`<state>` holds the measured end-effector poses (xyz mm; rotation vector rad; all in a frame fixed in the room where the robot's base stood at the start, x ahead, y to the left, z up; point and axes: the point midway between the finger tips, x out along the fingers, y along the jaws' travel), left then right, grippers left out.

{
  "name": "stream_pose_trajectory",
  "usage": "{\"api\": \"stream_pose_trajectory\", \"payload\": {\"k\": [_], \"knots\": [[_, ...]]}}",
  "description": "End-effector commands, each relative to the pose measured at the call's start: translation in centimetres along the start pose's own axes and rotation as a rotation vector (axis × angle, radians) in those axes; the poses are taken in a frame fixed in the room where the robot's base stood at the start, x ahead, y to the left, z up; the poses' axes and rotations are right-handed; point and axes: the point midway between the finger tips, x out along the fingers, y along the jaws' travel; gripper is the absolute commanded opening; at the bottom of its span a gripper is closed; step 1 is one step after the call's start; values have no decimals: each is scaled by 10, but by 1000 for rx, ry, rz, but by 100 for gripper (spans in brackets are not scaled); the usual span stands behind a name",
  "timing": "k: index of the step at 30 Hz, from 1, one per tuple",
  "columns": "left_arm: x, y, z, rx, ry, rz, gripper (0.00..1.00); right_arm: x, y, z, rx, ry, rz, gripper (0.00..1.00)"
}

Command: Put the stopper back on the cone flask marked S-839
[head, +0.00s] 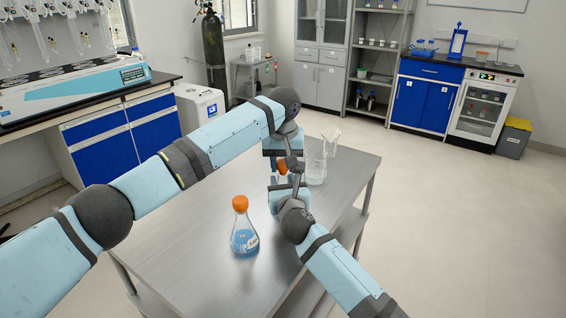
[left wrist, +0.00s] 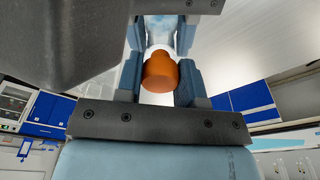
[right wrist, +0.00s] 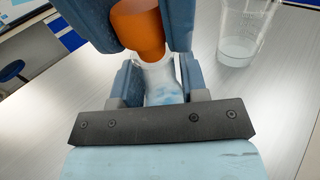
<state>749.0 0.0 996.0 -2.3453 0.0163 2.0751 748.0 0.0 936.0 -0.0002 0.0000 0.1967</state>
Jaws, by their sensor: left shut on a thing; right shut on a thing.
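An orange stopper (head: 282,168) is gripped by my left gripper (left wrist: 158,75); it also shows in the left wrist view (left wrist: 172,72). My right gripper (right wrist: 160,85) is shut on the neck of a cone flask with blue liquid (right wrist: 163,90). The stopper (right wrist: 140,27) is right over the flask's mouth, its narrow end at the rim. I cannot tell whether it is seated. In the head view the grippers hide most of the held flask, and its marking is not readable. A second cone flask (head: 244,240) with blue liquid and an orange stopper stands upright on the table, its label too small to read.
The grey metal table (head: 190,235) carries a clear beaker (head: 316,167) just right of my grippers; it also shows in the right wrist view (right wrist: 240,45). Another glass vessel with rods (head: 331,143) stands behind it. The table's front left is clear.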

Motion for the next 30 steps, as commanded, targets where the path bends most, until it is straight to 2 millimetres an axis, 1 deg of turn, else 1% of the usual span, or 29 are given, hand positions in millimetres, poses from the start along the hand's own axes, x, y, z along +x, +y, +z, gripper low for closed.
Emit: {"api": "stream_pose_trajectory", "payload": {"k": [8,26,27,29,30], "knots": [[1,0,0,0,0,0,13,0,0,-1,0,1,0,0],[12,0,2,0,0,0,13,0,0,-1,0,1,0,0],[13,0,2,0,0,0,37,0,0,-1,0,1,0,0],[12,0,2,0,0,0,51,0,0,-1,0,1,0,0],[13,0,2,0,0,0,60,0,0,-1,0,1,0,0]]}}
